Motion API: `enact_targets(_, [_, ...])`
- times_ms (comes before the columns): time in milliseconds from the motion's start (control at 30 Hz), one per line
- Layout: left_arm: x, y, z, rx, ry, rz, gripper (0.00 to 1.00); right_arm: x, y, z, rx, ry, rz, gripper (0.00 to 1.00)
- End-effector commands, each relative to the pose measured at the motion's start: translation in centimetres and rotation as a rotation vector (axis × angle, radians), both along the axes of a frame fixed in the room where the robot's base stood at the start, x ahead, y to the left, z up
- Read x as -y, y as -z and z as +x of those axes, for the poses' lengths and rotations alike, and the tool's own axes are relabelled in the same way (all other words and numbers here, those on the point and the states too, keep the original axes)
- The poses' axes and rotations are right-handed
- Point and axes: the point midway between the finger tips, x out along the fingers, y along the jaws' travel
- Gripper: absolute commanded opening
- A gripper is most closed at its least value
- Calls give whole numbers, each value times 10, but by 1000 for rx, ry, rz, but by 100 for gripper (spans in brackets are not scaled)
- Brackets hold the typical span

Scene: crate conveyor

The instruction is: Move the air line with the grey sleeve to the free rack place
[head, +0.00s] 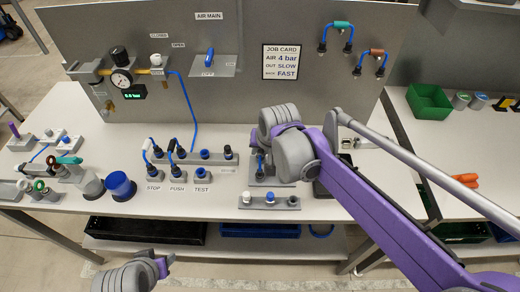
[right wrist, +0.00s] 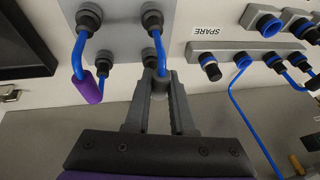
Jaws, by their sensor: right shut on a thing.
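My right gripper (right wrist: 160,88) is shut on the grey sleeve (right wrist: 160,82) of a short blue air line (right wrist: 157,45) in the right wrist view. One black end fitting (right wrist: 152,20) of this line sits at a grey plate (right wrist: 118,15); its other end is partly hidden by the jaws. In the head view the arm covers most of this grip. A teal-sleeved line (head: 343,25) and a brown-sleeved line (head: 377,52) hang on the upright panel (head: 300,25). I cannot make out the free rack place. My left gripper (head: 165,267) shows only partly at the bottom edge.
A purple-sleeved line (right wrist: 93,88) stands close left of the jaws. The SPARE manifold (right wrist: 240,62) lies to the right. In the head view, a small block (head: 270,202) is in front of the plate, and a blue cup (head: 120,185) stands farther left.

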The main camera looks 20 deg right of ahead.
Motion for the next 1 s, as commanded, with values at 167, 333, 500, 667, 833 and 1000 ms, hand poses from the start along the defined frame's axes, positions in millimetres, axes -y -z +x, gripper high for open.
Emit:
enact_targets(167, [0,0,0,0,0,0,50,0,0,0,0,0,0,0])
enact_targets(333, [0,0,0,0,0,0,50,0,0,0,0,0,0,53])
enact_targets(500, [0,0,0,0,0,0,50,0,0,0,0,0,0,57])
enact_targets(667, [0,0,0,0,0,0,50,0,0,0,0,0,0,74])
enact_targets(833, [0,0,0,0,0,0,50,0,0,0,0,0,0,92])
enact_targets(1000, [0,0,0,0,0,0,50,0,0,0,0,0,0,92])
